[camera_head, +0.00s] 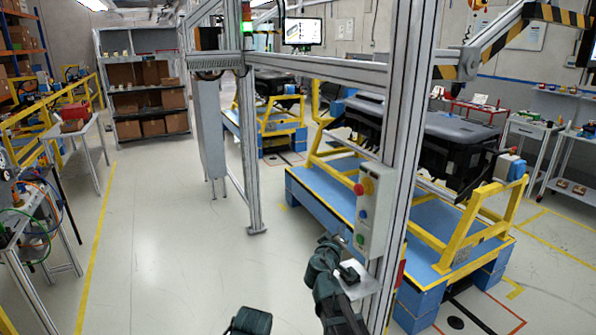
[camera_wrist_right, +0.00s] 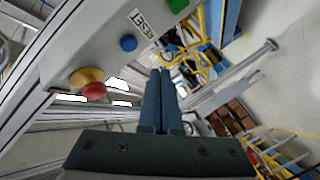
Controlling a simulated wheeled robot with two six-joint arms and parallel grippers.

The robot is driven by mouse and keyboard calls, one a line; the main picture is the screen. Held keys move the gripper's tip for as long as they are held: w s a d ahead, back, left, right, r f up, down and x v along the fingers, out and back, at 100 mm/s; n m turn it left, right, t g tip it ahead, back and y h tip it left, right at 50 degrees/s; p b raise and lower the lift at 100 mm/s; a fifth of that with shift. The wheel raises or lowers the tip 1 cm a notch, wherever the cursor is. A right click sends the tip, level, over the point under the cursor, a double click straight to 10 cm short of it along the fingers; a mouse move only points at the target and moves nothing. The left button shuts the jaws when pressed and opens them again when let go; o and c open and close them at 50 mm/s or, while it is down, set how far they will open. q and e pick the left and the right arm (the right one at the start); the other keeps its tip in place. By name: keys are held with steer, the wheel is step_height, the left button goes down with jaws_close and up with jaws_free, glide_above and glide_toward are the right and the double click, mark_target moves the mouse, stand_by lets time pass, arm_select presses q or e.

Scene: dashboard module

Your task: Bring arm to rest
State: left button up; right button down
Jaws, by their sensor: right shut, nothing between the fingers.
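My right gripper (camera_head: 334,241) is in front of the aluminium frame, near the lower end of a grey control box. In the right wrist view its two dark fingers (camera_wrist_right: 160,74) lie side by side, shut with nothing between them. The control box (camera_head: 373,212) also shows in the right wrist view (camera_wrist_right: 75,45), beside and beyond the fingers. It carries a red button on a yellow base (camera_wrist_right: 92,84), a blue button (camera_wrist_right: 128,43) by a RESET label and a green button (camera_wrist_right: 178,5). I see no contact with the buttons. My left gripper is not in view.
An aluminium post (camera_head: 408,120) stands close to my right arm. Behind it, a blue and yellow stand (camera_head: 330,190) bears a black dashboard module (camera_head: 440,130). A cart with cables (camera_head: 30,225) is at the left. The floor (camera_head: 165,240) at centre left is clear.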

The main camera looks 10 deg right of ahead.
steer(key=s+a+f+m+g+y, duration=0.1)
steer(key=s+a+f+g, duration=0.25)
steer(key=s+f, duration=0.4)
steer(key=s+a+f+m+g+y, duration=0.1)
steer(key=s+a+f+m+g, duration=0.1)
steer(key=s+f+g, duration=0.55)
steer(key=s+a+f+n+g+y, duration=0.1)
steer(key=s+a+f+g+y, duration=0.1)
steer(key=s+a, duration=0.3)
steer(key=s+a+f+n+g+y, duration=0.1)
steer(key=s+a, duration=0.4)
steer(key=s, duration=0.8)
steer(key=shift+s+f+n+g+y, duration=0.15)
steer(key=shift+f+n+g+y, duration=0.3)
steer(key=shift+f+y, duration=0.2)
